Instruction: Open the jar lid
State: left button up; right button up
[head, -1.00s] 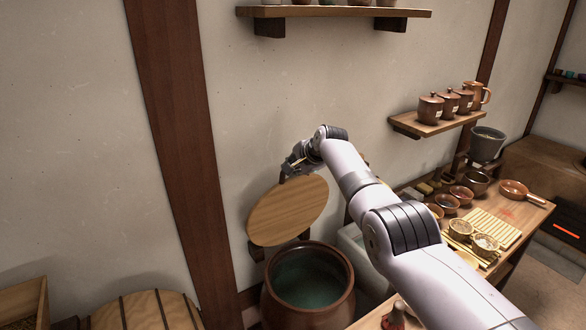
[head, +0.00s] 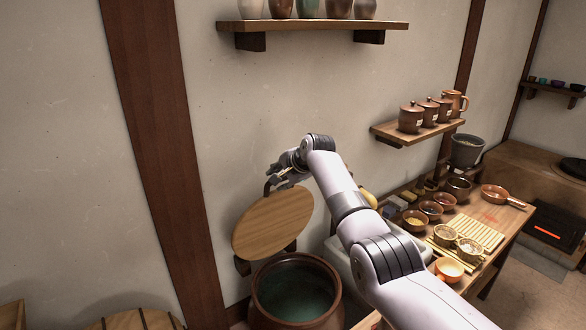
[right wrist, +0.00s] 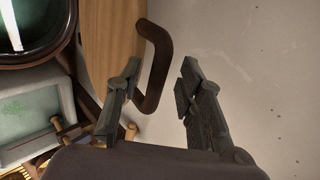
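The round wooden lid (head: 272,224) stands steeply tilted near the wall, behind and above the jar. The large brown jar (head: 258,302) is uncovered, with a dark greenish inside showing. My right gripper (head: 277,177) is at the lid's upper edge in the head view. In the right wrist view the lid (right wrist: 106,40) is at upper left, with its dark curved handle (right wrist: 163,52) sticking out toward the fingers. The right gripper (right wrist: 160,68) is open. The handle shows in the gap between its fingers, close to the left finger; contact cannot be told. My left gripper is not in view.
A table at right holds several bowls, a bamboo mat (head: 478,232) and a pan (head: 497,194). A wall shelf (head: 418,132) with lidded jars is above it. A pale basin (head: 340,257) stands right of the jar.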

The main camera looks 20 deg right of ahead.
jog(key=v, duration=1)
jog(key=shift+s, duration=0.1)
